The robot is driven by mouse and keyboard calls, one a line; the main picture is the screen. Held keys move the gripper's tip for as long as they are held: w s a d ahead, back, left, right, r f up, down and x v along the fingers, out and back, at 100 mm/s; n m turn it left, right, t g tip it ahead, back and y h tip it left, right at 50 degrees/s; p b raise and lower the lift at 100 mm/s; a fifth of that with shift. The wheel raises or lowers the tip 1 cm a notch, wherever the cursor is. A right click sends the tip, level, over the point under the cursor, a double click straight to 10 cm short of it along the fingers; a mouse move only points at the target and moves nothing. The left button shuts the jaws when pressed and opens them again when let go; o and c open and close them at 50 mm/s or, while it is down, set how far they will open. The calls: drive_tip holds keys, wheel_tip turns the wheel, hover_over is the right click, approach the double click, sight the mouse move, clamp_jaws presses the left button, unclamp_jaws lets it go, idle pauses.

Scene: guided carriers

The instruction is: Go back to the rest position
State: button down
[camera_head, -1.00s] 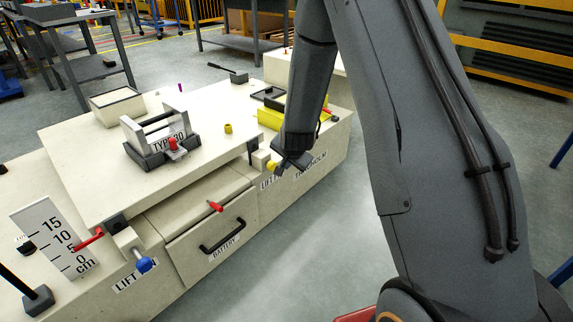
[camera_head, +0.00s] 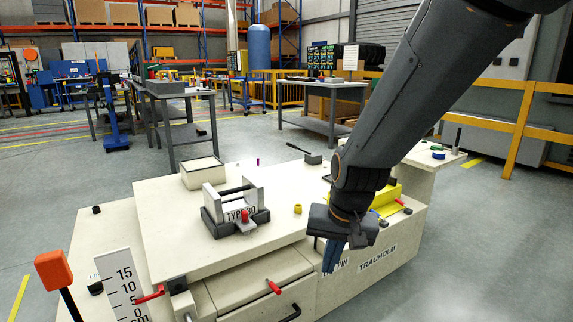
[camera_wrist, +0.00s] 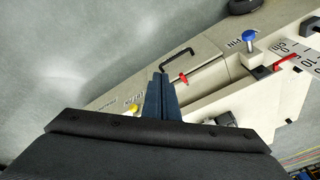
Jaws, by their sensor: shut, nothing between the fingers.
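My gripper (camera_head: 333,256) is shut and empty, its blue-grey fingers pointing down in front of the right part of the cream carrier (camera_head: 165,222). In the wrist view the closed fingers (camera_wrist: 161,98) lie together, over the carrier's side as seen from there. The wrist and forearm cross the right of the head view and hide part of the carrier's right end.
A "TYPE 30" block with a handle (camera_head: 212,200) stands on the carrier top, near a yellow cap (camera_head: 298,209) and an open box (camera_head: 203,172). Red levers (camera_head: 274,287) and a black handle (camera_wrist: 180,52) stick out. Grey floor lies to the right.

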drive_tip(key=s+r+n+g+p, duration=0.1)
drive_tip(key=s+r+n, duration=0.2)
drive_tip(key=s, duration=0.6)
drive_tip(key=s+r+n+g, duration=0.2)
drive_tip(key=s+r, duration=0.1)
drive_tip(key=s, duration=0.6)
drive_tip(key=d+r+m+h+p, duration=0.1)
drive_tip(key=d+r+m+p, duration=0.2)
drive_tip(key=d+r+p, duration=0.6)
drive_tip(key=r+p, duration=0.2)
drive_tip(key=p, duration=0.8)
drive_tip(key=shift+s+d, duration=0.15)
drive_tip(key=shift+d, duration=0.15)
